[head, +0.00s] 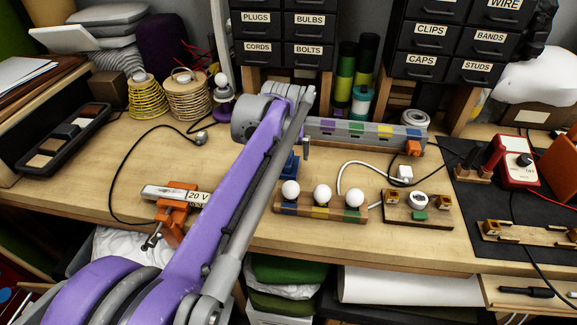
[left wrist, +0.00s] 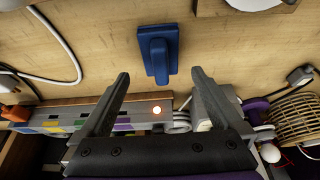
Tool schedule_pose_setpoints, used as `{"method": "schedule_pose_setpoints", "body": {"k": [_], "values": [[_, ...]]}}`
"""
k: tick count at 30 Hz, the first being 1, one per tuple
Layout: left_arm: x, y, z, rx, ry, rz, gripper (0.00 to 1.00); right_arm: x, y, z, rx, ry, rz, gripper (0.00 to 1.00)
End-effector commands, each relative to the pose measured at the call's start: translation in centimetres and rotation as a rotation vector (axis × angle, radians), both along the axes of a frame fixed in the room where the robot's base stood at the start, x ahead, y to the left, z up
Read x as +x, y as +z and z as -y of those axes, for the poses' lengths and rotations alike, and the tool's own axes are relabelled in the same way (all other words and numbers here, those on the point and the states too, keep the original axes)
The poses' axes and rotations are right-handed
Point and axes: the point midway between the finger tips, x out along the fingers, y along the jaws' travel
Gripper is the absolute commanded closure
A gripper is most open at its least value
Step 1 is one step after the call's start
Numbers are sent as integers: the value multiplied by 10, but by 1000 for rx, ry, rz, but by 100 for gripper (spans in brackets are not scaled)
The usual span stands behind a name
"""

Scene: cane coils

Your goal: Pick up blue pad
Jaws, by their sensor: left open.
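A blue pad with a raised block or handle lies on the wooden bench; it shows whole in the left wrist view (left wrist: 158,52). In the head view the blue pad (head: 290,165) is partly hidden behind my left arm. My left gripper (left wrist: 160,76) is open and empty, its two fingers apart and pointing toward the pad, with the pad just beyond the fingertips. In the head view only a little of my left gripper (head: 305,150) shows, close above and behind the pad. My right gripper is in neither view.
A wooden rack with white balls (head: 322,194) stands in front of the pad. A grey bar with coloured squares (head: 365,132) lies behind. A white cable (head: 345,175) curves to the right. An orange clamp (head: 173,216) sits at the front edge. Cane coils (head: 187,97) stand back left.

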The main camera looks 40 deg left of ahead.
Motion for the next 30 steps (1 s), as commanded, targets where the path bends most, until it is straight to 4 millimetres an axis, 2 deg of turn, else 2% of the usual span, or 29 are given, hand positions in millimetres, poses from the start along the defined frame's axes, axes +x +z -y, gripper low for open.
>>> {"method": "schedule_pose_setpoints", "body": {"k": [3,9,17,20,30], "values": [[3,-19,-4,0,0,0,0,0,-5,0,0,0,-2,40],[9,-42,-9,0,0,0,0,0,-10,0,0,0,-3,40],[11,-44,-9,0,0,0,0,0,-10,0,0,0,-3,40],[10,-44,-9,0,0,0,14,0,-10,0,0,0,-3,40],[10,-44,-9,0,0,0,76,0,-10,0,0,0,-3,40]]}}
